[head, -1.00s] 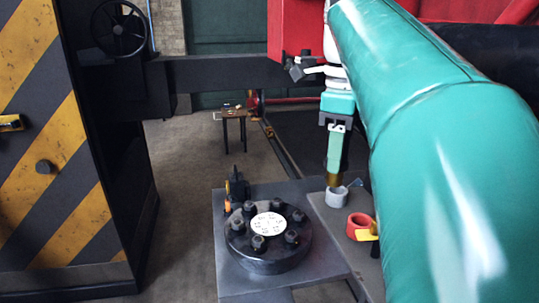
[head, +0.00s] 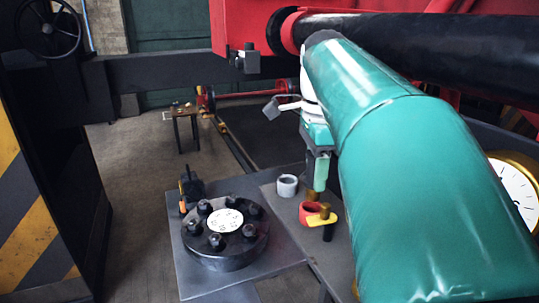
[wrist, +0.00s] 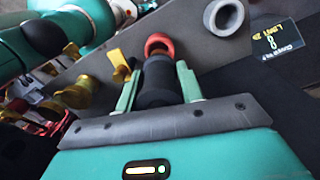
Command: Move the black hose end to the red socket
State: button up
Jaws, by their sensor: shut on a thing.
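My gripper (head: 317,176) points down in the head view, just above the red socket (head: 309,212). It is shut on the black hose end (wrist: 158,80), which shows as a black cylinder between the green fingers in the wrist view. In the head view the fingers hide most of it; a brass-coloured tip (head: 318,197) shows below them, at the red socket's far edge. The red socket is an open ring, also seen just beyond the hose end in the wrist view (wrist: 159,42). I cannot tell whether the tip touches the socket.
A grey socket (head: 287,185) stands left of the red one on the same plate. A yellow lever (head: 322,220) sits close in front of the red socket. A black bolted flange (head: 226,245) is at the left. A label (wrist: 278,38) lies near the grey socket in the wrist view.

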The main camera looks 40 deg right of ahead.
jog(key=shift+f, duration=0.35)
jog(key=shift+f, duration=1.4)
dwell(2.2)
jog(key=shift+f, duration=0.55)
jog(key=o, duration=1.3)
jog(key=shift+c, duration=0.2)
notch_tip(320, 180, up, 14)
jog(key=shift+f, duration=0.1)
